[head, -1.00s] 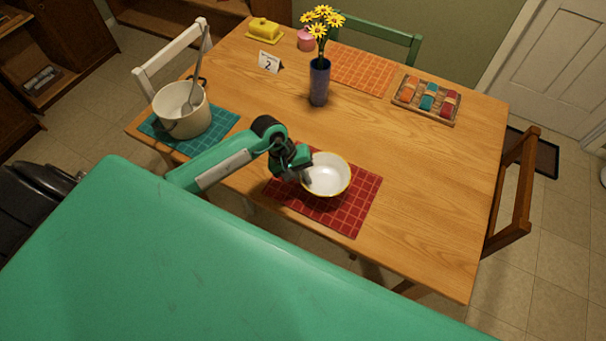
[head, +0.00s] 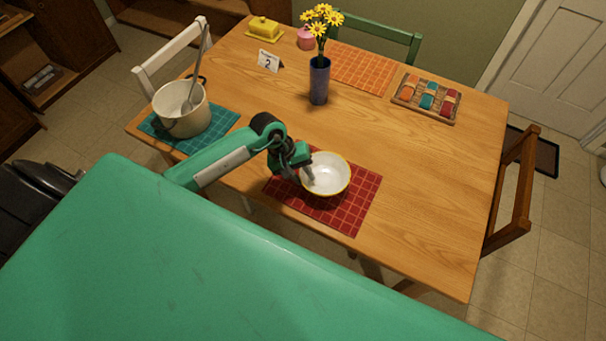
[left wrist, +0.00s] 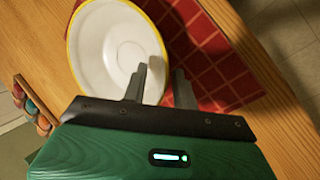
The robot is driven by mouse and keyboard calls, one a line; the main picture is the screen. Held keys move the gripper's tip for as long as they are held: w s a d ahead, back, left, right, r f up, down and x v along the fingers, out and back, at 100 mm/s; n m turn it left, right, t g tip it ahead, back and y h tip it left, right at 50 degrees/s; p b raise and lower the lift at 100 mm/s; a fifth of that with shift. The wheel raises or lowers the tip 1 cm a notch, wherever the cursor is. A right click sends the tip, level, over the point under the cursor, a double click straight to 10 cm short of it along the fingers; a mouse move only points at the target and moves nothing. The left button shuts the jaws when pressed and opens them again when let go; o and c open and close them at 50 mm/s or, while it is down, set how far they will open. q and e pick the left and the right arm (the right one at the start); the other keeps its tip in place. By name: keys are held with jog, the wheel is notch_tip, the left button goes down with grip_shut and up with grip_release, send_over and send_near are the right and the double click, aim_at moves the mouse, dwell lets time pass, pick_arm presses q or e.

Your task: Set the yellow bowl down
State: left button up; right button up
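The yellow-rimmed bowl (head: 328,175), white inside, sits upright on the red checked placemat (head: 350,214) near the front edge of the table. My left gripper (head: 307,178) is at the bowl's left rim in the head view. In the left wrist view the bowl (left wrist: 105,45) is at upper left, and the left gripper's fingers (left wrist: 169,85) stand apart with the rim passing between them, one finger over the inside and one outside. Some gap shows between the fingers; contact with the rim is hard to judge. My right gripper is not in view.
A cream pot (head: 183,112) with a ladle stands on a teal mat (head: 222,123) at left. A blue vase (head: 319,82) with yellow flowers stands behind the bowl. A tray (head: 400,99) of colored bundles lies at back right. The table's right side is clear.

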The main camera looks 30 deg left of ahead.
pick_arm(q)
jog(key=b+v, duration=0.2)
jog(key=v, duration=0.9)
jog(key=shift+a+r, duration=0.2)
jog(key=shift+r, duration=0.05)
jog(key=shift+s, duration=0.1)
